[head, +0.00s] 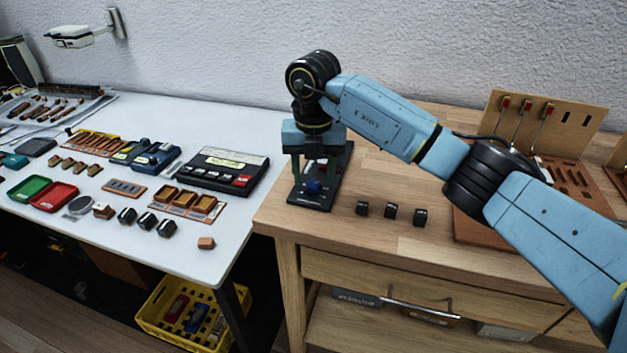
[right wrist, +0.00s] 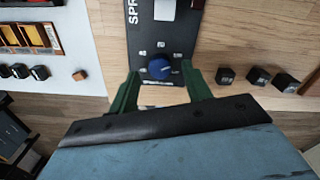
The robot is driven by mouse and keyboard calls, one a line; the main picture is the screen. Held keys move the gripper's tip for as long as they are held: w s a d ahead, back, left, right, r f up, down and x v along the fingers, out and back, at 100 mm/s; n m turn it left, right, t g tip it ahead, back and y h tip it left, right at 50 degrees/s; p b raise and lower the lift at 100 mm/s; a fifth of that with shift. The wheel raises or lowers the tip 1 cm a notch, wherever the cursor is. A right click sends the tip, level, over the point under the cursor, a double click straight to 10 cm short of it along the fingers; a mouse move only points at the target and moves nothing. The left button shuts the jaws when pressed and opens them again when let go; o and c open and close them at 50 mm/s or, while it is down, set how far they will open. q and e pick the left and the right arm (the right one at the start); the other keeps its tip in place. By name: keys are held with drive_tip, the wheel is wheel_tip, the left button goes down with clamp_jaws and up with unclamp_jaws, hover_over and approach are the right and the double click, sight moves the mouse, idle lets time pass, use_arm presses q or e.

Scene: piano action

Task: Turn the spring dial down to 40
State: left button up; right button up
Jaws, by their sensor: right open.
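The spring dial is a blue knob (head: 314,187) on a dark panel (head: 327,192) lying on the wooden bench. In the right wrist view the blue knob (right wrist: 159,67) sits among small white marks on the panel (right wrist: 160,30); the marks are too small to read. My right gripper (head: 312,200) points down over the panel. Its green fingers (right wrist: 160,90) are open, one on each side of the knob, with gaps between them and it. My left gripper is not in view.
Several small black blocks (head: 391,211) stand on the bench right of the panel. A brown rack (head: 570,165) stands further right. The white table (head: 130,225) at left holds trays, a black device (head: 222,170) and small parts. A yellow crate (head: 180,312) is below.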

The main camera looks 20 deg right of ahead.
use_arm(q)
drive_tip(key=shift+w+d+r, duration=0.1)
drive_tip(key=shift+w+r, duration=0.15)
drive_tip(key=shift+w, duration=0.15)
use_arm(e)
drive_tip(key=shift+f, duration=0.85)
drive_tip(key=shift+c, duration=0.3)
drive_tip(key=c, duration=0.9)
drive_tip(key=shift+c, duration=0.2)
